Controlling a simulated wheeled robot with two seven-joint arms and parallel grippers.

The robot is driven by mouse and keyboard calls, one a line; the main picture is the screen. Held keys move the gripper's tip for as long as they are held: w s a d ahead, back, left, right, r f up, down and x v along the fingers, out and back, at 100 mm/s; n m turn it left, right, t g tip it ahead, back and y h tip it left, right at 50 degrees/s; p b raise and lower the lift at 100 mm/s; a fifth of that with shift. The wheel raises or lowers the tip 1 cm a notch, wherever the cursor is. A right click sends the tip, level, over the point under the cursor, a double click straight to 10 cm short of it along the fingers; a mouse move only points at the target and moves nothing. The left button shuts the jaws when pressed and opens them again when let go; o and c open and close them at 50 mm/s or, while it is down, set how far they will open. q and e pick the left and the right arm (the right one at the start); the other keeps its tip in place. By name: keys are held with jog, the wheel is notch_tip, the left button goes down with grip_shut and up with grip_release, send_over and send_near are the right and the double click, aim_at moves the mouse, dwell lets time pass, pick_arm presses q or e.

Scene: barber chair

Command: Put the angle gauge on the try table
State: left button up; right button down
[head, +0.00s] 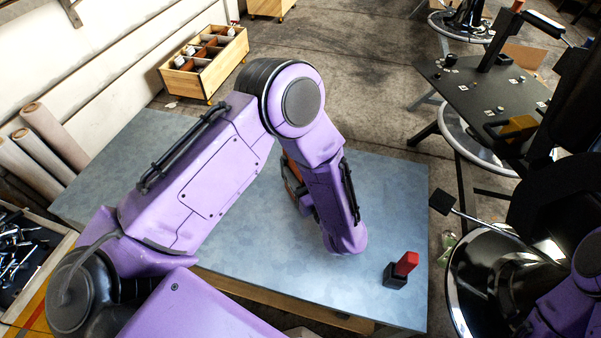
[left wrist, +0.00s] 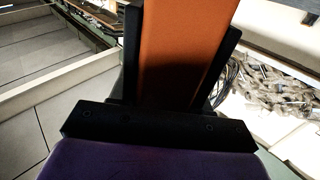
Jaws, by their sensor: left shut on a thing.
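My left gripper (left wrist: 180,60) is shut on a long, flat orange thing, which I take to be the angle gauge (left wrist: 181,30). It stands between the two black fingers in the left wrist view, and its far end is cut off by the frame. In the head view only a brown-orange edge of it (head: 293,172) shows beside my purple left forearm, above the blue-grey table (head: 390,190). The forearm hides most of the gripper. A dark table (head: 470,90) at the upper right holds small parts; I cannot tell whether it is the try table. My right gripper is not in view.
A red and black block (head: 398,270) stands near the blue-grey table's right front corner. A yellow and black thing (head: 515,128) lies on the dark table. A wooden crate (head: 205,62) stands behind. A tool drawer (head: 25,255) is at left. Black chair parts (head: 490,270) fill the right.

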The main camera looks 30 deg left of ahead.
pick_arm(q)
jog(key=shift+f, duration=0.4)
jog(key=shift+f, duration=0.2)
jog(key=o, duration=1.3)
